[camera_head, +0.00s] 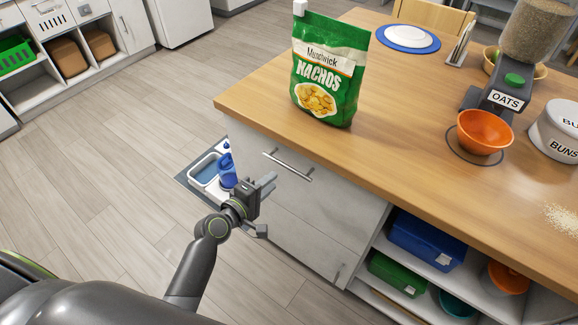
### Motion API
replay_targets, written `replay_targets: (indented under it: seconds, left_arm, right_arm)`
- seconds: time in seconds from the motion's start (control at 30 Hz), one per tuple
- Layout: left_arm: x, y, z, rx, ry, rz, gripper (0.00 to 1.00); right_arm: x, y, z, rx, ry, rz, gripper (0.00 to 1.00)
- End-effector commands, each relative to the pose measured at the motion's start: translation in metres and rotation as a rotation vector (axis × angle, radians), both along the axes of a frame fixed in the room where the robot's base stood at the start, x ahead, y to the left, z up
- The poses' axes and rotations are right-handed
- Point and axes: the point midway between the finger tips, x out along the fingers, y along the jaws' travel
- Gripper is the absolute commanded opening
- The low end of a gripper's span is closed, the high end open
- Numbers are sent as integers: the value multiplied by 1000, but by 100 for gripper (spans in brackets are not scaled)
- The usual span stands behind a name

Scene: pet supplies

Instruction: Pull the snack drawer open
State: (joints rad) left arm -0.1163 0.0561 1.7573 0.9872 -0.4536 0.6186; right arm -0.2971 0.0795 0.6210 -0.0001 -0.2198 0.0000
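The wooden-topped counter has a white front with a top drawer (330,196) at its left end, under the nachos bag. The drawer looks shut, its front flush with the cabinet. Its silver bar handle (288,166) shows clearly. No label reading "snack" is visible. My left gripper (268,186) is a little below and left of the handle in the picture, apart from it, with its grey fingers pointing toward the cabinet. It holds nothing visible; the angle does not show whether its fingers are apart. My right gripper is out of view.
A green nachos bag (330,72) stands near the counter's left corner. An orange bowl (485,132) sits under the oats dispenser (500,98). Blue pet bowls or trays (205,170) lie on the floor mat beside the cabinet. Open shelves hold a blue box (426,240). Floor at left is clear.

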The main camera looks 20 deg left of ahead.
Motion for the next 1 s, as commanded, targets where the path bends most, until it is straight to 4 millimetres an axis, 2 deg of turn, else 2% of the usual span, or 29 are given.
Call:
replay_targets:
  seconds: [0.03,0.2,0.43,0.63,0.93,1.0]
  left_arm:
    - [11,-5,-1,-2,0,-1,27]
    - [41,-15,-8,-1,-1,-1,27]
    - [71,-26,-16,0,0,-1,27]
    - [83,-30,-18,0,1,-1,27]
    - [84,-31,-18,0,1,0,27]
    - [84,-31,-18,0,1,0,20]
  right_arm:
    - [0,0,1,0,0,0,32]
    - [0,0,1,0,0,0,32]
    - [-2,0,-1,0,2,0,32]
    - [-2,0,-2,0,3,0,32]
    - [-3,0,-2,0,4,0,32]
    - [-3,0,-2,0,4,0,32]
